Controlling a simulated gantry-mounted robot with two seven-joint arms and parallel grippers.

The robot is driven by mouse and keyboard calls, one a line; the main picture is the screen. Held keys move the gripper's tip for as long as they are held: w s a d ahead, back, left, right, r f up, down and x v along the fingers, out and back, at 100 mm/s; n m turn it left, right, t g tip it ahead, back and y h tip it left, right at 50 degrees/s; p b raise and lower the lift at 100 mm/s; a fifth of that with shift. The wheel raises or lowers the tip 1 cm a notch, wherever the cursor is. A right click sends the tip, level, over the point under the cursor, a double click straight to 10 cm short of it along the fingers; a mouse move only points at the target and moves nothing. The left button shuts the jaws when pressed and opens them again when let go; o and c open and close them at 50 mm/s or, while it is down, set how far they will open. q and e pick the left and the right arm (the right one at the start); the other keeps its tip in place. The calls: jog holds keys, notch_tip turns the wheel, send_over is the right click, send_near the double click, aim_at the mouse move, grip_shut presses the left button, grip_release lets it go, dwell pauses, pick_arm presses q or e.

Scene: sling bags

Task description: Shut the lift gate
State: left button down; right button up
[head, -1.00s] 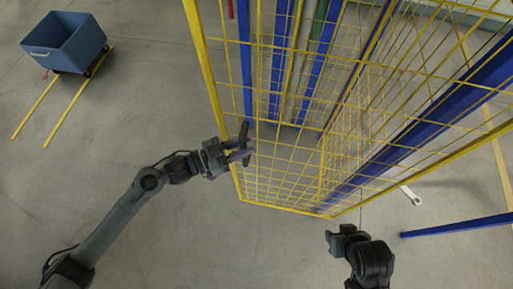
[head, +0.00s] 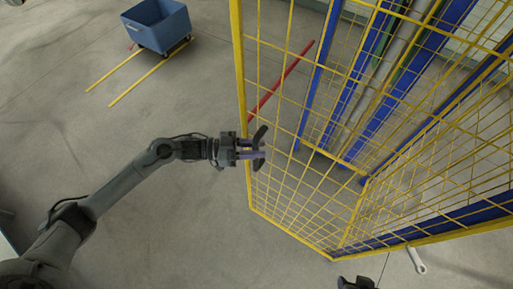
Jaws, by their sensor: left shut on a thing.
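The lift gate (head: 239,60) is a yellow framed mesh panel in the upper middle and right of the head view. A dark handle (head: 261,133) sits close to its left upright. My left gripper (head: 256,148) reaches in from the left, its purple fingers shut on the handle, which shows above and below them. The fingers hide the handle's middle. My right gripper (head: 357,284) shows only as a dark part at the bottom edge, and its jaws cannot be made out.
Blue posts (head: 320,72) and the lift's rails stand behind the mesh. A red bar (head: 282,80) shows through it. A blue cart (head: 157,27) stands upper left by yellow floor lines (head: 137,82). A pale wrench-shaped piece (head: 416,260) is at lower right. Floor left of the gate is clear.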

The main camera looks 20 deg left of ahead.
pick_arm(q)
jog(key=c, duration=1)
grip_release()
jog(key=shift+a, duration=0.2)
jog(key=b+v, duration=0.2)
jog(key=v, duration=0.8)
jog(key=shift+s+a, duration=0.15)
jog(key=shift+a, duration=0.25)
